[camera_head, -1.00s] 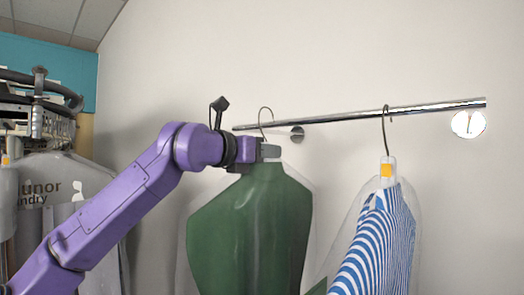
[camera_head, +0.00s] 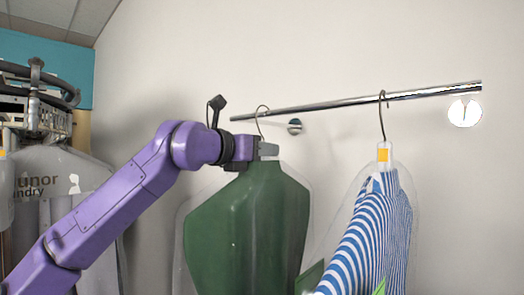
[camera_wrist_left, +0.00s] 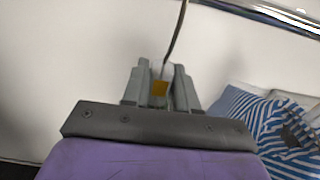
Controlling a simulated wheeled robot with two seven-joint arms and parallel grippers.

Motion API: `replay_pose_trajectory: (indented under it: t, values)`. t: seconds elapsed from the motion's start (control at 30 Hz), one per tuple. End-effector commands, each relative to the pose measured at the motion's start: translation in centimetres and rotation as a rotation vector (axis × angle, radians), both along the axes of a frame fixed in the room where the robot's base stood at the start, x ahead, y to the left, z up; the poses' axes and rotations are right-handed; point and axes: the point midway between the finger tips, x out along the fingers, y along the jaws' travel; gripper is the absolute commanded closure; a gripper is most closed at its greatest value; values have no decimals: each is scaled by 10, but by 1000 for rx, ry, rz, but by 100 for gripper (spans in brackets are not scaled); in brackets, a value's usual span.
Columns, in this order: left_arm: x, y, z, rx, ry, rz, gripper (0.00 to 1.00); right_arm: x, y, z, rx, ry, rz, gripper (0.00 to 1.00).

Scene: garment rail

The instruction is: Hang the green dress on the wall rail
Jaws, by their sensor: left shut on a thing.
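The green dress (camera_head: 246,225), in a clear cover, hangs below my left gripper (camera_head: 268,149) in the head view. That gripper is shut on the dress hanger's neck, where an orange tag (camera_wrist_left: 159,88) shows between the fingers in the left wrist view. The hanger hook (camera_head: 262,107) rises above the gripper and crosses the wall rail (camera_head: 340,104) near its left end. Its top stands slightly above the bar; I cannot tell whether it is around the bar or in front of it. The rail also shows at upper right in the left wrist view (camera_wrist_left: 275,14). My right gripper is not in view.
A blue-and-white striped garment (camera_head: 368,235) in a clear cover hangs farther right on the rail. A wall mount (camera_head: 295,126) is behind the rail. Covered garments (camera_head: 60,175) hang on a rack at the left. Bare rail lies between the two hooks.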

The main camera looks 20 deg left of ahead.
Motion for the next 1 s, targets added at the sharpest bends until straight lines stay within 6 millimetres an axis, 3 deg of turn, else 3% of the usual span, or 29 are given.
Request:
replay_pose_trajectory:
  t: [0.43, 0.47, 0.5, 0.53, 0.83, 1.0]
  values:
    - [-1, 0, -5, 0, -3, 0, 100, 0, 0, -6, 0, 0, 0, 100]
    - [-1, 0, -5, -1, -3, 0, 62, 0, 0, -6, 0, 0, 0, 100]
    - [-1, 0, -5, -1, -3, 0, 50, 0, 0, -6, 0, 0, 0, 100]
    - [-1, 0, -5, -1, -3, 0, 43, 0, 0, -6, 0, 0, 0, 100]
    - [-2, 1, -8, 0, 0, 0, 43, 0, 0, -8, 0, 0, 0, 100]
    - [-28, 11, -10, -2, -5, 1, 43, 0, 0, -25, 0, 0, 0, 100]
